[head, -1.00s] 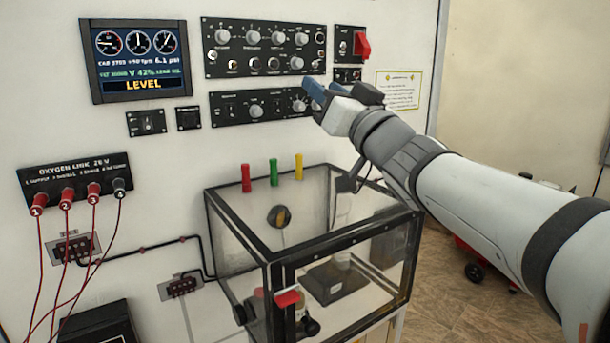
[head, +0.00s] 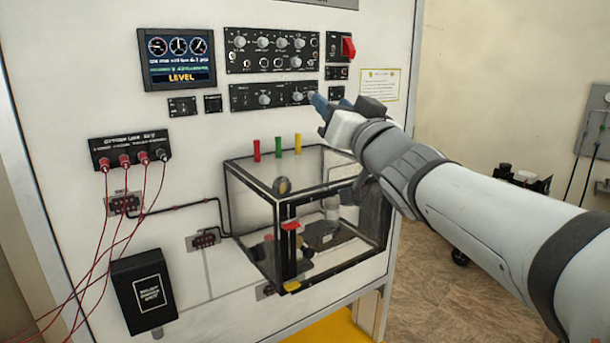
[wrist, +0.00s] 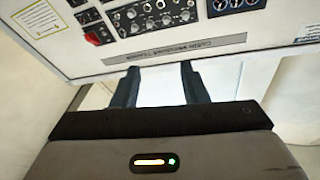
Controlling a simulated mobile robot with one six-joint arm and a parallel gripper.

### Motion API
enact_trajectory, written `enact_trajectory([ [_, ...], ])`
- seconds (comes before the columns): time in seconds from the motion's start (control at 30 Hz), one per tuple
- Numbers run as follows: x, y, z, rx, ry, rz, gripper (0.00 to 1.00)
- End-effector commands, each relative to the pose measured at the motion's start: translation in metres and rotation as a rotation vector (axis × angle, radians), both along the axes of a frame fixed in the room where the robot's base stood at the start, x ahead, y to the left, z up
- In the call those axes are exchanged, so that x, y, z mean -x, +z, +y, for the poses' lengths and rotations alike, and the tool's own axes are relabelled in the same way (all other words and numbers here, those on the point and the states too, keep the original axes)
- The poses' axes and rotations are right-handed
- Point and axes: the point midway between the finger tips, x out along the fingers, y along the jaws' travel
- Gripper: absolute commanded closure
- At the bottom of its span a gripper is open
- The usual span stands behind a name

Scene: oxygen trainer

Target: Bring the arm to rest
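My gripper (head: 320,106) is at the end of my outstretched arm, at the upper middle of the head view. In that view it overlaps the right end of the lower knob panel (head: 264,97). In the wrist view its two dark fingers (wrist: 160,86) stand apart with only pale background between them, so it is open and empty. The trainer board (wrist: 120,55) appears beyond the fingertips, with a grey label strip nearest them. I see no contact with the board.
A clear box with a black frame (head: 280,206) stands below my arm. Red leads (head: 108,215) hang at the left above a black box (head: 145,292). A red switch (head: 348,46) is at the upper right. The tiled floor at right is largely open, with dark equipment (head: 525,180) behind.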

Motion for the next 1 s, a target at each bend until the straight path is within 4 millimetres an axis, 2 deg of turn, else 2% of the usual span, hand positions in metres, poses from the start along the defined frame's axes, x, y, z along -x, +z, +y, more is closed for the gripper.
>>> enact_trajectory([
  [0.27,-0.005,-0.061,-0.041,0.070,-0.201,0.196,0.60],
  [0.37,-0.001,-0.095,-0.059,0.114,-0.279,0.310,0.60],
  [0.47,0.012,-0.143,-0.078,0.175,-0.354,0.473,0.60],
  [0.57,0.038,-0.202,-0.099,0.259,-0.425,0.687,0.60],
  [0.6,0.053,-0.227,-0.104,0.295,-0.436,0.782,0.60],
  [0.7,0.096,-0.282,-0.111,0.380,-0.420,1.014,0.60],
  [0.8,0.141,-0.325,-0.110,0.449,-0.362,1.215,0.60],
  [0.9,0.177,-0.351,-0.105,0.498,-0.291,1.361,0.60],
  [1.0,0.200,-0.365,-0.101,0.526,-0.235,1.448,0.60],
])
